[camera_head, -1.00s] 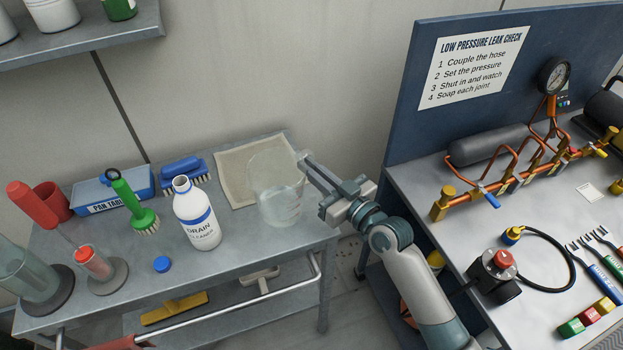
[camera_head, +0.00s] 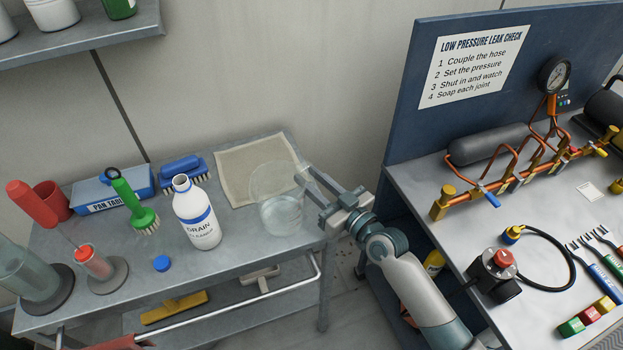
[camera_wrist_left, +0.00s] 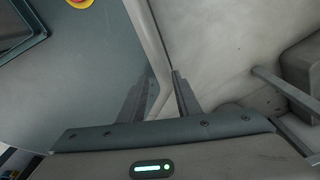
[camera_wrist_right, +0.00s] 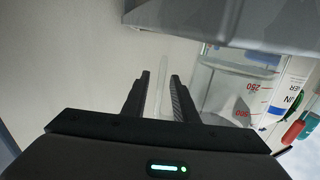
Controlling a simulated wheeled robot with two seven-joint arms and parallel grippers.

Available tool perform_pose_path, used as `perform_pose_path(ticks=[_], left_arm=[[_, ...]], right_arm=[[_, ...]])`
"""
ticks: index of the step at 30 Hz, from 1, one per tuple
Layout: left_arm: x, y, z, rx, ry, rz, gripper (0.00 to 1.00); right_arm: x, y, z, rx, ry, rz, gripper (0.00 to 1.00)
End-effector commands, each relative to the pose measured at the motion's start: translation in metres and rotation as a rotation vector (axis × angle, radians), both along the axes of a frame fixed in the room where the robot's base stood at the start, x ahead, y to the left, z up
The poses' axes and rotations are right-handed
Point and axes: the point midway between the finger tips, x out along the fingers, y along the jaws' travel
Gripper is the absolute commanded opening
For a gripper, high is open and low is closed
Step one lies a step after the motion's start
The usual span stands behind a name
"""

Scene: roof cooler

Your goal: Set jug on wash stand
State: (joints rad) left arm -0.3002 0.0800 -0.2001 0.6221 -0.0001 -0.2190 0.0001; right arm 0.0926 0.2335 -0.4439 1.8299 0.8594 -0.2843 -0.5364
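The clear jug (camera_head: 283,213) stands upright on the front right part of the grey wash stand (camera_head: 120,262), just in front of the beige cloth. It also shows in the right wrist view (camera_wrist_right: 222,88), with red scale marks. My right gripper (camera_head: 304,173) is at the jug's right side. Its fingers are apart, and in the right wrist view a clear strip, apparently the jug's handle, lies between the fingertips (camera_wrist_right: 160,85) with gaps on both sides. My left gripper (camera_wrist_left: 158,88) is open and empty; it is outside the head view.
A drain cleaner bottle (camera_head: 197,220) and its blue cap (camera_head: 161,263) are left of the jug. The beige cloth (camera_head: 235,180) lies flat. The leak-check bench (camera_head: 420,188) is at the right, across a gap.

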Motion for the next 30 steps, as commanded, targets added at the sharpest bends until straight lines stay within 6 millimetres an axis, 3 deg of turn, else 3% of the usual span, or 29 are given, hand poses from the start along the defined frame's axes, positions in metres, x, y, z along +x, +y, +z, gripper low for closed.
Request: perform_pose_path(ticks=[11,22,26,30], left_arm=[[0.0,0.0,0.003,0.0,-0.001,0.001,0.3],[0.0,-0.001,-0.01,-0.001,-0.002,0.001,0.3],[0.014,-0.005,-0.013,-0.01,-0.038,-0.001,0.3],[0.043,-0.015,-0.011,-0.027,-0.097,-0.005,0.3]], right_arm=[[-0.001,0.0,0.004,0.0,0.0,0.0,0.26],[-0.04,-0.032,0.0,-0.002,0.0,0.0,0.26],[-0.06,-0.046,-0.001,-0.004,0.001,0.0,0.26],[-0.078,-0.06,0.0,-0.003,0.0,0.0,0.26]])
